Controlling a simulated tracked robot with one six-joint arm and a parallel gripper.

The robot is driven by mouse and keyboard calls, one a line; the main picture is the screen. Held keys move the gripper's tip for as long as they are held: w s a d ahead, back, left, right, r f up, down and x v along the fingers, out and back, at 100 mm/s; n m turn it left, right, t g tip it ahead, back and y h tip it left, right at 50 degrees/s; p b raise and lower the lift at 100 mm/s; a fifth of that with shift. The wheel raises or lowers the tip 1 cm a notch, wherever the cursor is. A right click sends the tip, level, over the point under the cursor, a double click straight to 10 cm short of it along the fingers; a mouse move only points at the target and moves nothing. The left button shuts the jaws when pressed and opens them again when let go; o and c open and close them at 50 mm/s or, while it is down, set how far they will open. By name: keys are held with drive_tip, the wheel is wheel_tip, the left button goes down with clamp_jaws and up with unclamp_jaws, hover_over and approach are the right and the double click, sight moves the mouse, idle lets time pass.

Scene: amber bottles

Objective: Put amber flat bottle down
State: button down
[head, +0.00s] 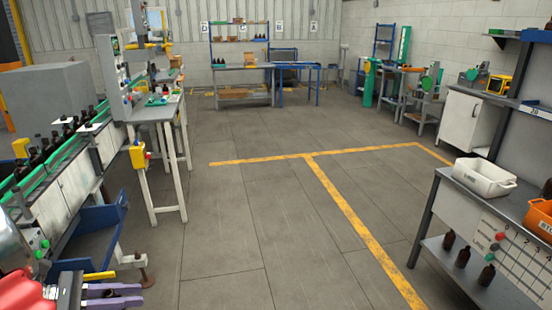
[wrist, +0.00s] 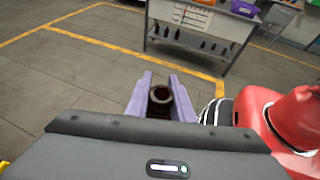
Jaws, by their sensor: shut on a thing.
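The amber bottle (wrist: 160,99) shows in the wrist view as a dark brown, round open neck. It is between the purple fingers of my gripper (wrist: 160,80), which is shut on it. The rest of the bottle is hidden below the neck and by the gripper body. In the head view my gripper (head: 122,294) is at the lower left, over the floor, and I cannot make out the bottle there. Several dark amber bottles (head: 463,257) stand on the lower shelf of the grey bench (head: 443,185) at right; they also show in the wrist view (wrist: 203,45).
A white bin (head: 485,178) and an orange bin (head: 540,218) are on the right bench. A conveyor (head: 65,150) with several dark bottles runs along the left, beside a grey worktable (head: 157,112). The floor (head: 240,220) between is clear, with yellow lines (head: 350,212).

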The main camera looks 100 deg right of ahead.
drive_tip(key=w+a+r+n+t+h, duration=0.1)
drive_tip(key=w+r+n+t+h, duration=0.2)
drive_tip(key=w+n+t+h, duration=1.05)
drive_tip(key=w+a+f+n+t+y, duration=0.1)
drive_tip(key=w+a+n+t+y, duration=0.3)
drive_tip(key=w, duration=0.4)
drive_tip(key=w+a+f+n+t+y, duration=0.1)
drive_tip(key=w+a+n+t+y, duration=0.15)
drive_tip(key=w+a, duration=0.5)
drive_tip(key=w+a+f+n+t+y, duration=0.2)
drive_tip(key=a+n, duration=0.1)
drive_tip(key=a, duration=0.5)
drive_tip(key=w+a+f+n+t+y, duration=0.2)
drive_tip(key=w+a+f+n, duration=0.1)
drive_tip(key=a, duration=0.6)
drive_tip(key=w+a+f+n+t+y, duration=0.1)
drive_tip(key=w+a+f+n+y, duration=0.1)
drive_tip(key=a, duration=0.6)
drive_tip(key=shift+w+a+f+n+t+y, duration=0.4)
drive_tip(key=shift+f+n+y, duration=0.1)
drive_tip(key=shift+f+n, duration=0.15)
